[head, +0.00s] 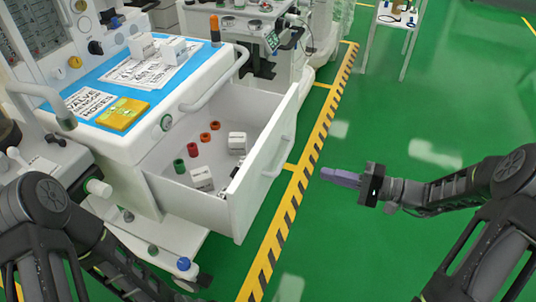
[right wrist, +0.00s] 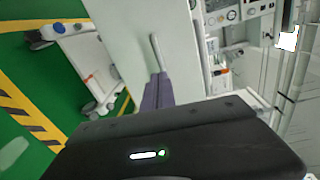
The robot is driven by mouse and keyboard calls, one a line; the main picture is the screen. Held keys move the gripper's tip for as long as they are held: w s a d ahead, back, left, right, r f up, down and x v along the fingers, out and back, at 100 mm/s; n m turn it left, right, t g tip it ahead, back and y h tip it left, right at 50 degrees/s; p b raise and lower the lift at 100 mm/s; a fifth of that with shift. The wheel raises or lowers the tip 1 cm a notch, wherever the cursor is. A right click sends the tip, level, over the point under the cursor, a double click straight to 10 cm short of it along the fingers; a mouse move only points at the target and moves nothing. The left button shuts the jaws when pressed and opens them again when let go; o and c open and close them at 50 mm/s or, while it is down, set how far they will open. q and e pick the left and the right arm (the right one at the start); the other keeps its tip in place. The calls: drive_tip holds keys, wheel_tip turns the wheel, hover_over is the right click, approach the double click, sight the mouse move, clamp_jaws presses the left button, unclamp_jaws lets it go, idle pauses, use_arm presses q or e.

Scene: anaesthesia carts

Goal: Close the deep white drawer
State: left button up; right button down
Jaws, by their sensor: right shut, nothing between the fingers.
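The deep white drawer (head: 253,195) stands pulled out of the white cart, in the middle of the head view. Its front panel faces right and carries a white bar handle (head: 283,157). Inside lie white boxes (head: 237,142) and several small red, orange and green ring-like pieces (head: 193,150). My right gripper (head: 324,173) is shut and empty, to the right of the drawer front, with its purple fingers pointing at it. In the right wrist view the shut fingers (right wrist: 158,90) point toward the drawer's front panel (right wrist: 128,30) and overlap the handle's end; contact cannot be told. My left gripper is out of view.
The cart top has a blue mat (head: 98,78) with printed cards and a yellow packet (head: 122,114). A white rail (head: 222,85) runs along the cart's side above the drawer. Green floor with a yellow-black stripe (head: 318,135) lies open to the right.

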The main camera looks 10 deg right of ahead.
sight(268, 155)
drive_tip(key=shift+s+a+r+n+y, duration=0.1)
drive_tip(key=shift+s+r+n+y, duration=0.1)
drive_tip(key=shift+r+n, duration=0.2)
drive_tip(key=shift+s+a+r+n+y, duration=0.1)
drive_tip(key=shift+r+n+y, duration=0.15)
drive_tip(key=shift+r, duration=0.25)
drive_tip(key=shift+w+a, duration=0.1)
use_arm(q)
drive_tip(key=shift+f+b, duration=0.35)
use_arm(e)
drive_tip(key=x, duration=1.3)
drive_tip(key=shift+w+a, duration=0.2)
drive_tip(key=shift+a, duration=0.15)
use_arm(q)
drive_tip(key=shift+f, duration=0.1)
use_arm(e)
drive_tip(key=shift+a, duration=0.1)
